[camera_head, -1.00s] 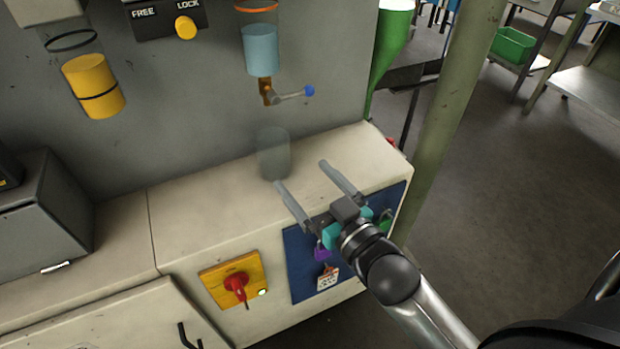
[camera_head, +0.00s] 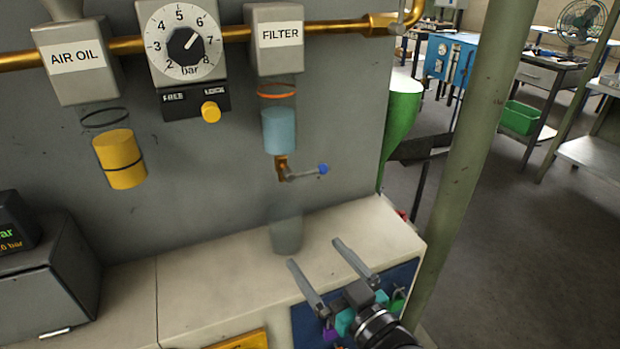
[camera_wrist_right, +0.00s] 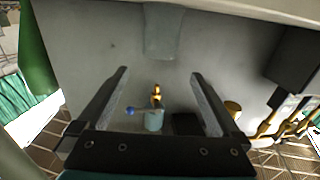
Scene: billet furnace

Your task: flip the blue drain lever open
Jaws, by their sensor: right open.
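The drain lever (camera_head: 306,173) is a short grey rod with a blue knob (camera_head: 323,169) at its right end. It sticks out to the right, nearly level, from a brass drain valve (camera_head: 282,168) under the light-blue filter bowl (camera_head: 279,131). The blue knob also shows in the right wrist view (camera_wrist_right: 130,111), beside the brass valve (camera_wrist_right: 157,93). My right gripper (camera_head: 314,262) is open and empty, below the lever and over the front of the ledge. It is apart from the lever. My left gripper is not in view.
A clear cup (camera_head: 286,235) stands on the pale ledge (camera_head: 215,272) below the valve. A yellow cylinder (camera_head: 120,158) hangs at left under the AIR OIL box (camera_head: 76,60). A pressure dial (camera_head: 184,42) is above. A green post (camera_head: 470,150) stands at right.

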